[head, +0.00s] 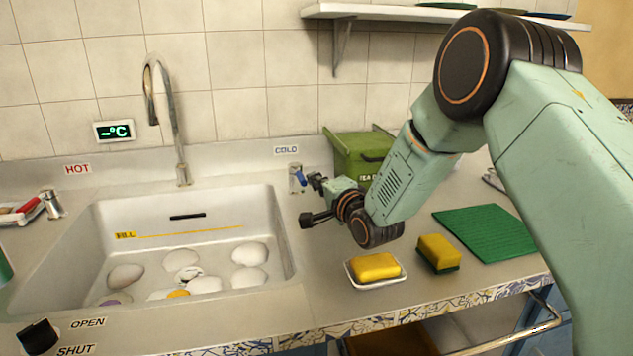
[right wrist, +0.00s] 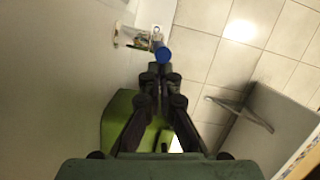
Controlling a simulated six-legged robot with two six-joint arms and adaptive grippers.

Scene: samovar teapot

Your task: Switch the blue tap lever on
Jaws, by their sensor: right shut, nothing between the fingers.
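The blue tap lever (head: 300,178) sits on a small metal tap (head: 296,186) below the COLD label, at the back right of the sink. In the right wrist view the lever's round blue end (right wrist: 164,54) shows just beyond the fingertips. My right gripper (head: 317,182) is shut and empty, its fingertips close to the right of the lever. The fingers also show together in the right wrist view (right wrist: 158,74). I cannot tell whether they touch the lever. My left gripper is out of view.
A green bin (head: 360,150) stands right behind my right gripper. A tall faucet (head: 178,125) rises behind the sink (head: 288,225), which holds several pale round things. A soap dish (head: 352,278) and a sponge (head: 440,250) lie in front of my right arm.

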